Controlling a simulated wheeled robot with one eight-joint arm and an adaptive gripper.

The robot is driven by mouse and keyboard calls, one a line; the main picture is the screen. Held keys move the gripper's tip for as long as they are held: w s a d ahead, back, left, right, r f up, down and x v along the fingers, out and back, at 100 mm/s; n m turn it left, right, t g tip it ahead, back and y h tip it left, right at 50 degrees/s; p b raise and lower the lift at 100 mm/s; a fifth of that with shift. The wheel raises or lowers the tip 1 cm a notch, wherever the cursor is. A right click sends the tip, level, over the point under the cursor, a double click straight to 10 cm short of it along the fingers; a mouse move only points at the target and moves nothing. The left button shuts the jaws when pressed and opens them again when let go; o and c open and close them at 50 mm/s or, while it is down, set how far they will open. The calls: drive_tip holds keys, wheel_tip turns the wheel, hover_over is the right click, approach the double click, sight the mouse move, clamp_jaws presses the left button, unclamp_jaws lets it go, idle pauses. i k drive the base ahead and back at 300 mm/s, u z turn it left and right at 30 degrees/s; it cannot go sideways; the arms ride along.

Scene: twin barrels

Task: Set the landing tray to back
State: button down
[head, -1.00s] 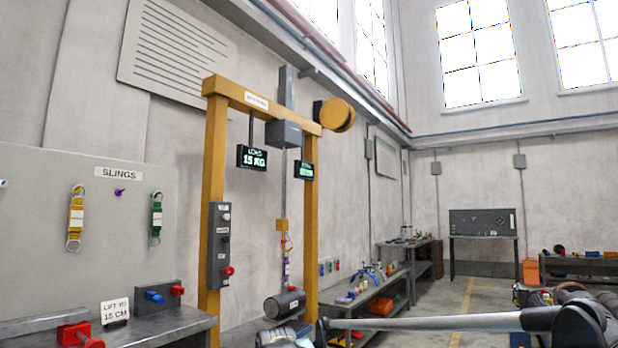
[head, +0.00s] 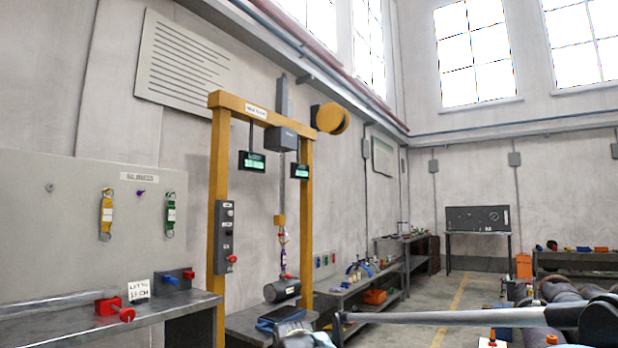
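A yellow gantry (head: 219,180) stands left of the middle, with a dark cylinder (head: 282,291) hanging in it from a purple sling (head: 283,250). Below the cylinder, a dark flat piece with blue edges (head: 283,315), which looks like the landing tray, sits on a low grey bench (head: 245,325). My arm reaches in from the right at the bottom edge. Its end is close to the right of the blue-edged piece and partly cut off by the frame. My gripper's fingers cannot be made out, nor whether they touch the piece.
A grey bench (head: 150,315) at the left bears a red clamp-like part (head: 115,308) and a small sign (head: 139,289). A control box (head: 224,237) is on the gantry's left post. A shelf bench (head: 385,285) stands behind to the right. Open floor (head: 470,280) lies further right.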

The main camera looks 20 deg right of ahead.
sight(287, 313)
drive_tip(key=z, duration=0.45)
drive_tip(key=i, duration=0.7)
drive_tip(key=z, duration=0.8)
drive_tip(key=i, duration=1.1)
drive_tip(key=u, duration=0.55)
drive_tip(key=i, duration=0.75)
drive_tip(key=u, duration=0.45)
